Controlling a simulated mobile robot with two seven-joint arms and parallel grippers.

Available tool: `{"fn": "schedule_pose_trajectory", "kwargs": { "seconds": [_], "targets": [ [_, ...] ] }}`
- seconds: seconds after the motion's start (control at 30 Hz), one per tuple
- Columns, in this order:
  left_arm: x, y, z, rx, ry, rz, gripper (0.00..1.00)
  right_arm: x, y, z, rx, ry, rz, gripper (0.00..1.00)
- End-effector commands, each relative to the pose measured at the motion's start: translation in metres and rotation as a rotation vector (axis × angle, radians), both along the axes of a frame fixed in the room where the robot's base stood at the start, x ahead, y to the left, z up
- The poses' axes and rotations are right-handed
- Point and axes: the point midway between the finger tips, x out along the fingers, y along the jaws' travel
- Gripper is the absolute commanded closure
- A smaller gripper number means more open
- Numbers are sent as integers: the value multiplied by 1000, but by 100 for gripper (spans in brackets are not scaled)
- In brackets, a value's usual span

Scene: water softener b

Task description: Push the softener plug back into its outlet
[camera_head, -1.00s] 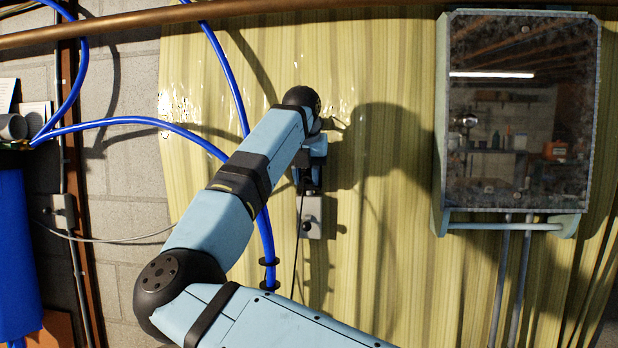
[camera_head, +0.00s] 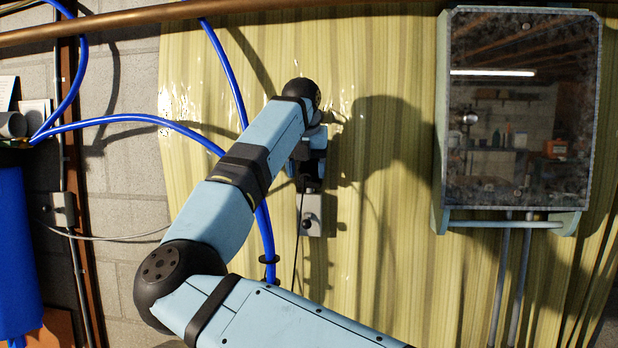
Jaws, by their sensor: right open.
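A grey outlet box (camera_head: 313,219) is fixed on the yellowish board near the middle of the head view, with a dark round spot on its face. A thin black cord (camera_head: 298,255) hangs in front of it from just under my gripper. My right gripper (camera_head: 309,185) is at the upper edge of the box, pointing at the board. It is open; its fingers are small and dark. The plug itself is hidden or too small to tell from the fingers, so I cannot see how it sits in the outlet. My left gripper is not in view.
Blue hoses (camera_head: 228,80) run behind my right arm. A dark-fronted cabinet (camera_head: 520,110) with a bar below hangs on the right. A copper pipe (camera_head: 130,20) crosses the top. A blue tank (camera_head: 18,250) stands at the left. The board between outlet and cabinet is clear.

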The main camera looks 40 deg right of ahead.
Motion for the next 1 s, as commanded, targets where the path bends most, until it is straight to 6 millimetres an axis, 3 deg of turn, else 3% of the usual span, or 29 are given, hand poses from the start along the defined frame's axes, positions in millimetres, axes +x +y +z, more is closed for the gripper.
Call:
{"fn": "schedule_pose_trajectory", "kwargs": {
  "seconds": [0.5,0.7,1.0],
  "targets": [
    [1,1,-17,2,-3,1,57,-29,36,97,-1,-3,1,40],
    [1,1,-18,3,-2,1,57,-33,42,112,0,-1,0,40],
    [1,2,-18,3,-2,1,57,-34,42,114,0,-1,0,40]
  ]
}}
